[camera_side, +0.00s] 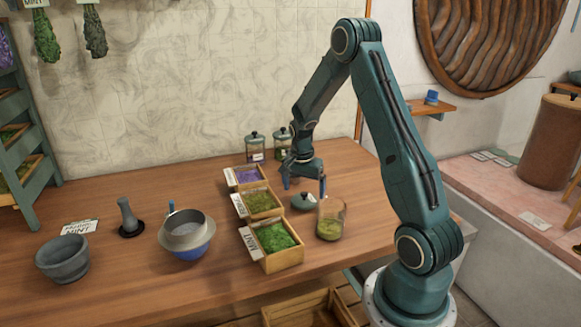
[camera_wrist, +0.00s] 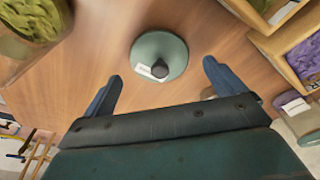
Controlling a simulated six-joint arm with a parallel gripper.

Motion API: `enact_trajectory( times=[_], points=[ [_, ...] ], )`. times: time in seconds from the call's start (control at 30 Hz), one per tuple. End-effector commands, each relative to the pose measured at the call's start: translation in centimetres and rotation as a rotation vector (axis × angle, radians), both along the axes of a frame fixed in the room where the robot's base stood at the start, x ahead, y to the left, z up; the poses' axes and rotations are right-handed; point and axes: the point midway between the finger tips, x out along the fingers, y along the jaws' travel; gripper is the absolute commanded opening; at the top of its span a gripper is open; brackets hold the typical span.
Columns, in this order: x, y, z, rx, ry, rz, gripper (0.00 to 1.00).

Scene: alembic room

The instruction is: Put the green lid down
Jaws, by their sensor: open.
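The green lid (camera_wrist: 172,50) is a round disc with a dark knob and a small white label. In the wrist view it lies on the wooden table, ahead of and between my fingers. The lid also shows in the side view (camera_side: 304,202), beside a glass jar (camera_side: 331,219) with green contents. My gripper (camera_wrist: 162,82) is open and empty, with its two blue fingers apart and not touching the lid. In the side view my gripper (camera_side: 304,186) is just above and behind the lid.
Wooden boxes of purple, olive and green herbs (camera_side: 274,238) stand left of the lid. Two lidded jars (camera_side: 255,147) stand at the back. A metal bowl (camera_side: 187,230), pestle (camera_side: 129,217) and mortar (camera_side: 62,257) are farther left. The table front is clear.

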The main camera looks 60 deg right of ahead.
Motion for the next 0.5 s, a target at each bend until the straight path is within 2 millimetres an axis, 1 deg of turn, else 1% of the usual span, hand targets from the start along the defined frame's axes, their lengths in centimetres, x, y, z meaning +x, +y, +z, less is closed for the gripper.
enact_trajectory(
  times=[0.3, 0.5],
  points=[
    [0.1, 0.7, 5.1, -0.003, -0.004, 0.001, 0.95],
    [0.0, 1.2, 7.8, -0.001, -0.002, 0.001, 0.95]
  ],
)
